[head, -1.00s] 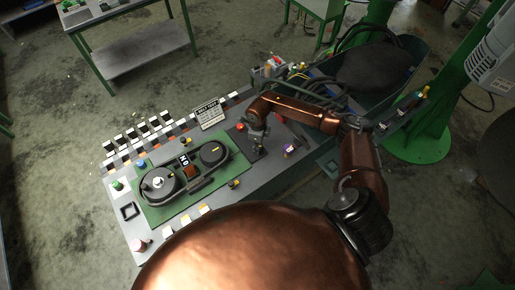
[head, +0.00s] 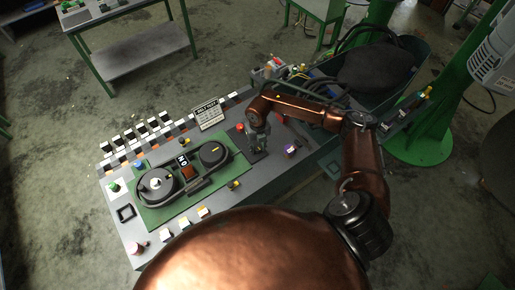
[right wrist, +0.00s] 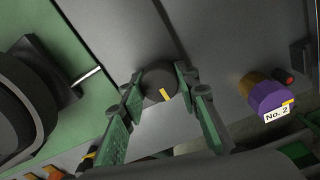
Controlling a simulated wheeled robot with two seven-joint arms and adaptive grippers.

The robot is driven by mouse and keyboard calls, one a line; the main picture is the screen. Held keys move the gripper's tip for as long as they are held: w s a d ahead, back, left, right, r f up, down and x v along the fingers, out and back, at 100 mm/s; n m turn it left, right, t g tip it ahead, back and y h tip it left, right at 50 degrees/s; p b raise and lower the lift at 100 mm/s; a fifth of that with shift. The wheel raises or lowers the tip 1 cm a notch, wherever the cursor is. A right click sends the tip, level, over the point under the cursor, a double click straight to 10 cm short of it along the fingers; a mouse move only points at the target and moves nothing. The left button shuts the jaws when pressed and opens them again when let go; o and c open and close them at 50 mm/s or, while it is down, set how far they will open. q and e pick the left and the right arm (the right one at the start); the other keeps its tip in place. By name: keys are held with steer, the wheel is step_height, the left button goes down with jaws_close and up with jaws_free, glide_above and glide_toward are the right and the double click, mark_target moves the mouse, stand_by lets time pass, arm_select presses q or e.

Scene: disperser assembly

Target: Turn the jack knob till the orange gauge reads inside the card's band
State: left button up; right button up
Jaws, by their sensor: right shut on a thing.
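The black jack knob (right wrist: 158,82) with a yellow pointer mark shows in the right wrist view, between the two green fingers of my right gripper (right wrist: 160,92), which is shut on it. In the head view my right gripper (head: 258,146) points down at the bench plate and hides the knob. A small orange-red panel (head: 187,172) sits between two round black dials on the green plate; its reading is too small to tell. A printed card (head: 208,115) stands behind the plate, its band not legible. My left gripper is not in view.
A purple knob (right wrist: 268,95) labelled No. 2 stands right of my right gripper. The green plate (head: 150,215) carries the round dials (head: 213,154). Rows of black and white blocks (head: 140,137) line the bench's back edge. A bin (head: 415,58) stands at the right.

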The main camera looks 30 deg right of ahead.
mark_target(257, 146)
steer(key=m, duration=0.5)
steer(key=shift+m, duration=0.3)
steer(key=m, duration=0.5)
steer(key=m+p, duration=0.1)
steer(key=m, duration=0.3)
steer(key=shift+w+r+m, duration=0.1)
steer(key=shift+m, duration=0.3)
steer(key=m+p, duration=0.2)
steer(key=m, duration=0.3)
steer(key=shift+m, duration=0.4)
steer(key=o, duration=1.2)
steer(key=shift+c, duration=0.2)
step_height(257, 146, up, 12)
